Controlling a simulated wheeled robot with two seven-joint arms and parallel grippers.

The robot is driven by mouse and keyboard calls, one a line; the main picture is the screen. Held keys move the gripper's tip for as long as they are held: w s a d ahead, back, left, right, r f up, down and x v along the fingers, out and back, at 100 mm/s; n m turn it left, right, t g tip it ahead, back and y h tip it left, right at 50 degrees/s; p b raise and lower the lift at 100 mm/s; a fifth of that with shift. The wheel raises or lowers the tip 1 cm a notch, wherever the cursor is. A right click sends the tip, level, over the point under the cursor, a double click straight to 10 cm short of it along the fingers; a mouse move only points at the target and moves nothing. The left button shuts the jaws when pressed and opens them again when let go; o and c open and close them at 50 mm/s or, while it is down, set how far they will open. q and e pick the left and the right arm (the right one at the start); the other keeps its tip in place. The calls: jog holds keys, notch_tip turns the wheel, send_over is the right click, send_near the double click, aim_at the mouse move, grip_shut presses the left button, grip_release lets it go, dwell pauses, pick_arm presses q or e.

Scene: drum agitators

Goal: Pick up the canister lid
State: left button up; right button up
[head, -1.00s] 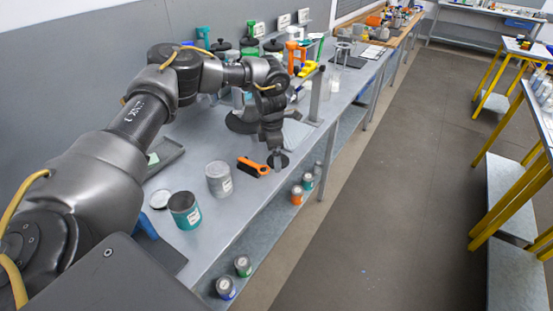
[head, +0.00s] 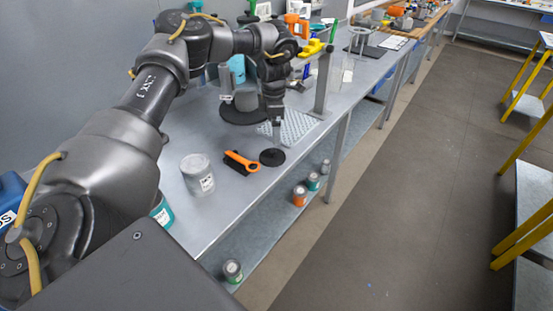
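A small dark round lid (head: 272,158) is on the grey bench near its front edge, right of the orange-handled tool. It looks like the canister lid. My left gripper (head: 276,146) points down directly above it, with its fingertips at or very near the lid's top. The fingers look narrow from here, and I cannot tell whether they are closed on the lid or just over it. My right gripper is out of view.
A grey can (head: 197,175) and an orange-and-black tool (head: 241,162) stand left of the lid. A teal can (head: 162,212) is partly hidden by my arm. A perforated pale mat (head: 292,128) and upright post (head: 322,85) are behind. Cans sit on the lower shelf (head: 250,245).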

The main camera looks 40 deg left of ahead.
pick_arm(q)
jog(key=shift+s+a+f, duration=0.1)
jog(key=p, duration=0.1)
send_over(272, 151)
notch_tip(272, 151, down, 4)
jog(key=shift+a+f, duration=0.15)
jog(key=shift+w+f, duration=0.3)
jog(key=shift+f, duration=0.15)
jog(key=shift+s+f+p, duration=0.2)
jog(key=shift+f+p, duration=0.1)
jog(key=shift+p, duration=0.35)
notch_tip(272, 151, down, 4)
jog(key=shift+r+p, duration=0.1)
jog(key=shift+p, duration=0.65)
jog(key=shift+f, duration=0.4)
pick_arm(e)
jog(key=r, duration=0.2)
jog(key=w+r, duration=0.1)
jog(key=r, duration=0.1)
pick_arm(q)
jog(key=shift+r, duration=0.1)
